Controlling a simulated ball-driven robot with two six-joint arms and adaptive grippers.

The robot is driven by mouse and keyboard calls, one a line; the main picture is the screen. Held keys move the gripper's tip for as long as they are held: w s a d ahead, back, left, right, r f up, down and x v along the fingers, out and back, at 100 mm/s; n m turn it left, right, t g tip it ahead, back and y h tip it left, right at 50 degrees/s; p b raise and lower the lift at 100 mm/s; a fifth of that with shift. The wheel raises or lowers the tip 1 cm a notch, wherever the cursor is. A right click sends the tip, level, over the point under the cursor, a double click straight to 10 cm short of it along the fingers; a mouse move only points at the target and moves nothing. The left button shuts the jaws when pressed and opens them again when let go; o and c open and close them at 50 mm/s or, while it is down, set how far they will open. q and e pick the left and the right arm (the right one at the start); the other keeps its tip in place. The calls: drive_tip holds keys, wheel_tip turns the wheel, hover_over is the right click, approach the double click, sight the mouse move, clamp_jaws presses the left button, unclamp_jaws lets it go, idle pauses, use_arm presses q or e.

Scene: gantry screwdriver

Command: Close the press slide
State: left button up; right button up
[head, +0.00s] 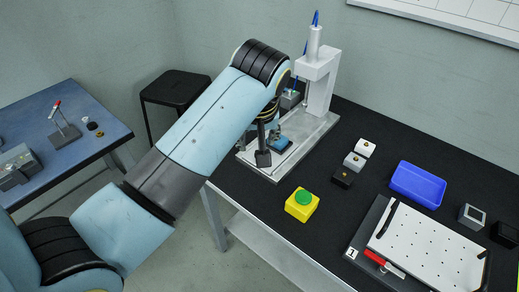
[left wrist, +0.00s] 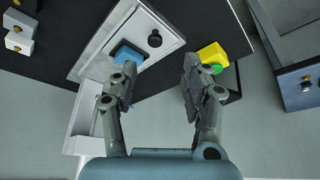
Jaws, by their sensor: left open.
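The press (head: 320,80) stands at the back left of the black table, a light grey column on a flat base plate (head: 308,143). Its slide (left wrist: 165,50) is a pale plate with a black knob (left wrist: 155,40) and a blue block (left wrist: 128,54), seen in the left wrist view. The blue block also shows in the head view (head: 283,144). My left gripper (head: 268,146) is open and empty over the near left part of the press base. In the left wrist view its fingers (left wrist: 156,76) are apart, with the knob beyond the gap between them. Contact cannot be told.
A yellow box with a green button (head: 303,205) stands near the table's front edge, right of the gripper. Several small blocks (head: 354,161), a blue tray (head: 418,184) and a white perforated board (head: 430,245) lie further right. A black stool (head: 175,88) stands behind my arm.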

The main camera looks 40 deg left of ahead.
use_arm(q)
drive_tip(key=w, duration=0.1)
drive_tip(key=b, duration=0.1)
approach(271, 148)
drive_tip(key=shift+n, duration=0.3)
drive_tip(key=s+f, duration=0.1)
drive_tip(key=f, duration=0.1)
drive_tip(key=s+a+f, duration=0.2)
drive_tip(key=f, duration=0.1)
drive_tip(key=shift+a+f, duration=0.15)
drive_tip(key=shift+f, duration=0.25)
clamp_jaws()
